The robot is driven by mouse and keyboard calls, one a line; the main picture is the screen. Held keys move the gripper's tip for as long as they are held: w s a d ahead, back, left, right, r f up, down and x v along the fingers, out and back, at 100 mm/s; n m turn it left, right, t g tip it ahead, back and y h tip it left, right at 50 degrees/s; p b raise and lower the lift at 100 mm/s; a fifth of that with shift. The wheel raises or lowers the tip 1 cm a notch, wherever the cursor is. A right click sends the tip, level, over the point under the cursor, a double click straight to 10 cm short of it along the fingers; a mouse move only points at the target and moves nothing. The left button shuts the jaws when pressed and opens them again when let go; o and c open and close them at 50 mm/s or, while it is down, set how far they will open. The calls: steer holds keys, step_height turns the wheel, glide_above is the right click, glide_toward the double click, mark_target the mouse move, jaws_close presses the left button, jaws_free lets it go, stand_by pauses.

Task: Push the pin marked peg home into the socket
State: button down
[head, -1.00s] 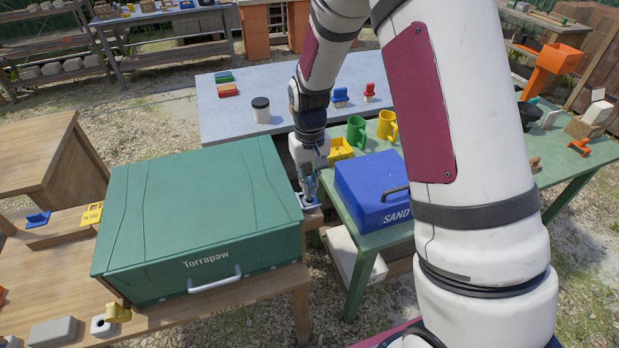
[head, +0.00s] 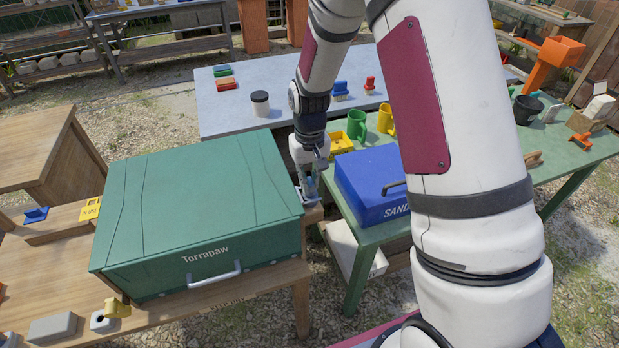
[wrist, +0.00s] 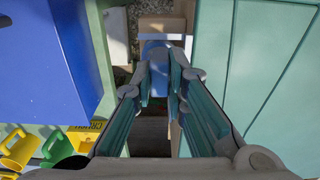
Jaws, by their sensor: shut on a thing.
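My gripper (head: 309,192) points down in the narrow gap between the green Torrapaw box and the blue box. The fingers hide much of this piece, and no peg marking can be read. A small pale block (head: 101,322) with a dark round hole, possibly the socket, stands at the front left of the wooden bench. A yellow piece (head: 118,308) is right beside it. I cannot tell whether either is the pin or socket.
The green Torrapaw box (head: 200,215) fills much of the wooden bench, close left of my gripper. The blue box (head: 372,185) stands close right on a green table, with a yellow tray (head: 341,143) and mugs (head: 357,125) behind. A lidded jar (head: 260,103) stands farther back.

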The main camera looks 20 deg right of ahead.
mark_target(310, 181)
steer(key=shift+f, duration=0.55)
steer(key=c, duration=1.5)
jaws_free()
steer(key=shift+r, duration=0.1)
step_height(310, 181, up, 12)
steer(key=shift+f, duration=0.1)
